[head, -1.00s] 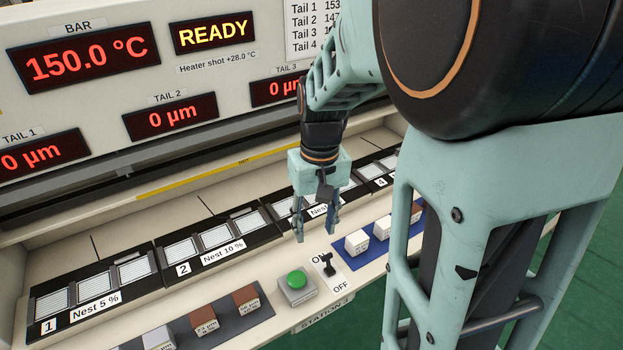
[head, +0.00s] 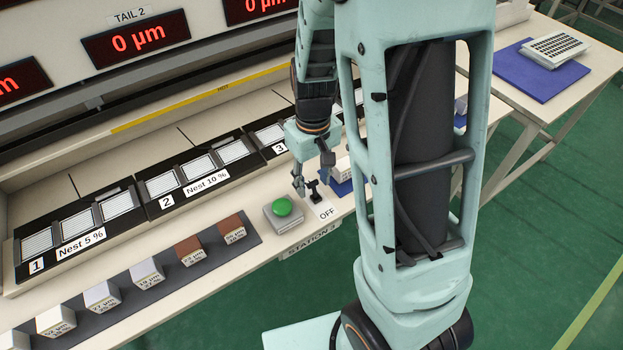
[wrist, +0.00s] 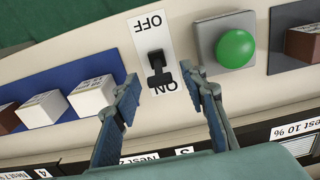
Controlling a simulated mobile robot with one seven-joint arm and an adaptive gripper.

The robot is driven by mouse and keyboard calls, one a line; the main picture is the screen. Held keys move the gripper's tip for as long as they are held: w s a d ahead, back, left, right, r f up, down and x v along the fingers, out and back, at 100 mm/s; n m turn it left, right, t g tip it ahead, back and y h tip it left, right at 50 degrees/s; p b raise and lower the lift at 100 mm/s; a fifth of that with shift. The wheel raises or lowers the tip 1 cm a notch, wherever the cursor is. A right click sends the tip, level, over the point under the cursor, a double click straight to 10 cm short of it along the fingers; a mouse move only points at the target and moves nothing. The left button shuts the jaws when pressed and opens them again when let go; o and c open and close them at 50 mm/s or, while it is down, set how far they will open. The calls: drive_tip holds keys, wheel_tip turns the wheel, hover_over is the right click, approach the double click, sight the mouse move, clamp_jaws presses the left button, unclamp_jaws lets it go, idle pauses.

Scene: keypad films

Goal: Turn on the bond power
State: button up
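A black toggle switch (head: 313,191) stands on a white plate (head: 325,211) on the bench front, with OFF at the front end. In the wrist view the switch lever (wrist: 157,66) shows between OFF and ON, its crossbar nearest the ON label; I cannot tell for sure which way it is set. My gripper (head: 312,176) is open and empty, just behind the lever on the ON side. In the wrist view its fingertips (wrist: 160,84) spread to either side of the lever's ON end, with no clear contact.
A green button on a grey box (head: 283,208) stands close left of the switch. Small blocks lie on a grey mat (head: 150,297) and on a blue mat (wrist: 40,88) at either side. Nests (head: 205,180) line the bench behind, below the heater bar.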

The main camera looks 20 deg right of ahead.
drive_tip(key=shift+f, duration=0.6)
clamp_jaws()
